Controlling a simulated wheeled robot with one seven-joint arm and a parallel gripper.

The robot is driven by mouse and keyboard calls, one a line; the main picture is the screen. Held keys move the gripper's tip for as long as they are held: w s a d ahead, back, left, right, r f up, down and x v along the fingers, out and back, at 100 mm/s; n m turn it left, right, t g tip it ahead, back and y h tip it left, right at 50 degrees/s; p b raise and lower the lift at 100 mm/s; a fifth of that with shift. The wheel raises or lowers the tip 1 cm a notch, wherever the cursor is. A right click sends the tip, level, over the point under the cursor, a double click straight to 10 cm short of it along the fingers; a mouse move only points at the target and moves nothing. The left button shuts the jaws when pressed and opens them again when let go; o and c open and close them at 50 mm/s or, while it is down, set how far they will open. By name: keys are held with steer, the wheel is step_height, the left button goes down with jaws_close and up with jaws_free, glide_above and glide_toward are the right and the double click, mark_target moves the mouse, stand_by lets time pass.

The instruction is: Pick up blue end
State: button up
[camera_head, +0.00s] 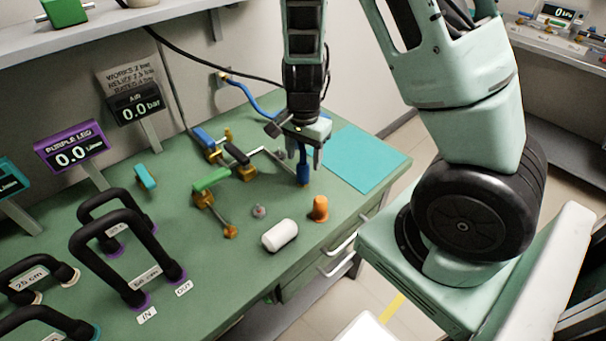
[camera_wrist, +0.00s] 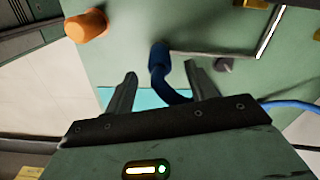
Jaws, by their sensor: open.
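The blue end (camera_head: 303,172) is the tip of a blue hose, upright near the right side of the green bench. In the wrist view the blue end (camera_wrist: 158,55) points up between and just beyond the two fingertips. My gripper (camera_head: 305,160) is over it, pointing down, with its fingers apart on either side. In the wrist view my gripper (camera_wrist: 160,72) is open, and the hose curves down between the fingers and passes behind the gripper body. I cannot tell whether either finger touches it.
An orange cap (camera_head: 319,208) and a white cylinder (camera_head: 280,235) stand or lie nearby on the bench. Valves with blue, black and green handles (camera_head: 212,179) are to the left. A teal mat (camera_head: 368,160) lies to the right. Black hose loops (camera_head: 125,235) fill the left.

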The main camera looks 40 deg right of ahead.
mark_target(303, 163)
step_height(303, 163, down, 5)
steer(key=shift+a+f+b, duration=0.1)
steer(key=shift+a+b, duration=0.05)
steer(key=shift+b, duration=0.4)
steer(key=c, duration=1)
